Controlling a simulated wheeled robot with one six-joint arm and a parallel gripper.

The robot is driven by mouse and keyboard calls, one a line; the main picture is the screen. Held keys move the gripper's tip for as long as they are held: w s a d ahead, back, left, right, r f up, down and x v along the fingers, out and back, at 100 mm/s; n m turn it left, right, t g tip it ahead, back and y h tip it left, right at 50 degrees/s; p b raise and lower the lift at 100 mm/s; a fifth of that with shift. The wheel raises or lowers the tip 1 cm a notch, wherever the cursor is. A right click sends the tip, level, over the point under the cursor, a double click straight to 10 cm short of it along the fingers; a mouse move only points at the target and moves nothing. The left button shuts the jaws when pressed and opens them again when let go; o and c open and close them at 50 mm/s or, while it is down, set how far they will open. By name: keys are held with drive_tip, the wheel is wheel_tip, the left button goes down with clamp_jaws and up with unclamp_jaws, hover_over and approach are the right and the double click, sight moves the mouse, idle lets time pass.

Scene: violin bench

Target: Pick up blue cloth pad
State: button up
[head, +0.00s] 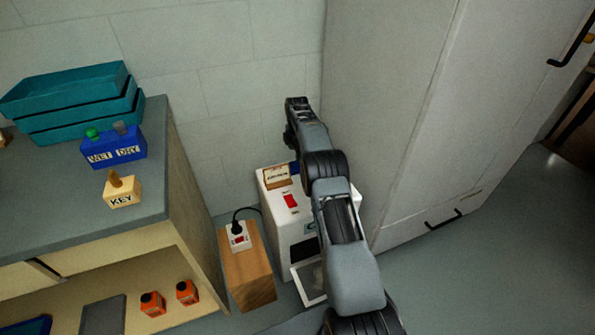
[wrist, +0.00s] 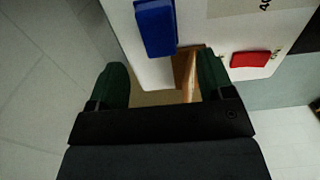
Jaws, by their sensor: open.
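The blue cloth pad (wrist: 155,27) lies on the top of a white machine (wrist: 225,32) in the wrist view. A small part of the pad (head: 294,168) shows in the head view, beside my arm, which hides the rest. My gripper (wrist: 161,66) is open and empty, its two green fingers apart. The pad appears ahead of the gap between the fingers, nearer the top of the picture, and is not held. In the head view I cannot make out the fingers.
A wooden labelled holder (head: 277,177) stands on the machine close to the pad; its edge (wrist: 186,75) shows near the right finger. A red switch (wrist: 250,59) is to the right. A wall and a tall cabinet (head: 391,120) stand close by. A wooden block (head: 247,275) bears a socket.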

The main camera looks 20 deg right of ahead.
sight(297, 166)
drive_tip(key=shift+w+d+f+b, duration=0.1)
drive_tip(key=shift+f+b, duration=1.35)
drive_tip(key=shift+f, duration=2.2)
drive_tip(key=shift+r, duration=0.1)
drive_tip(key=c, duration=1)
